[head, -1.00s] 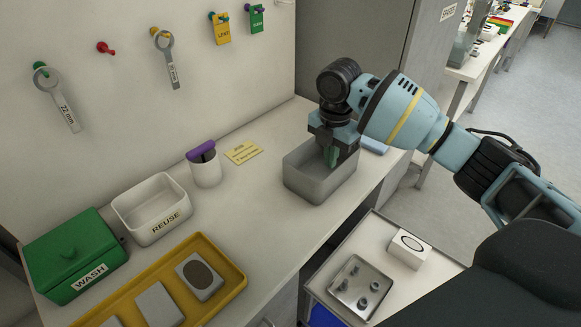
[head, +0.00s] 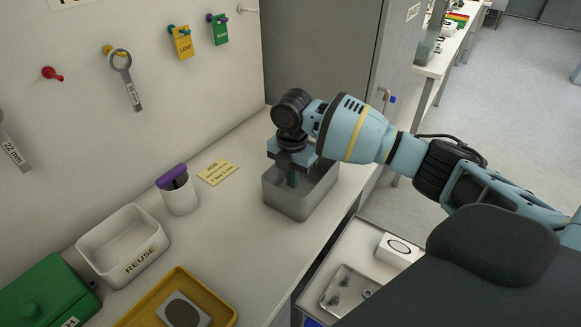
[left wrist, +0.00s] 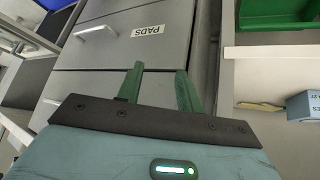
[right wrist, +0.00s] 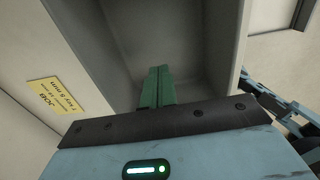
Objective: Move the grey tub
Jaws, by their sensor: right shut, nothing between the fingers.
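The grey tub (head: 296,205) is an open rectangular box standing on the bench near its right end in the head view. My right gripper (head: 292,180) points down into the tub. Its green fingers are pressed together and empty inside the walls. In the right wrist view the closed fingertips (right wrist: 159,70) are among the tub's grey inner walls (right wrist: 215,45); I cannot tell whether they touch a wall. My left gripper shows only in the left wrist view (left wrist: 160,75), with its fingers apart and nothing between them, in front of a drawer marked PADS (left wrist: 150,30).
Left of the tub are a yellow card (head: 217,172), a white cup (head: 181,198) with a purple top, the white REUSE bin (head: 140,262), a yellow tray (head: 215,297) and a green box (head: 40,300). A lower white surface (head: 357,252) with a white block (head: 398,250) is at the right.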

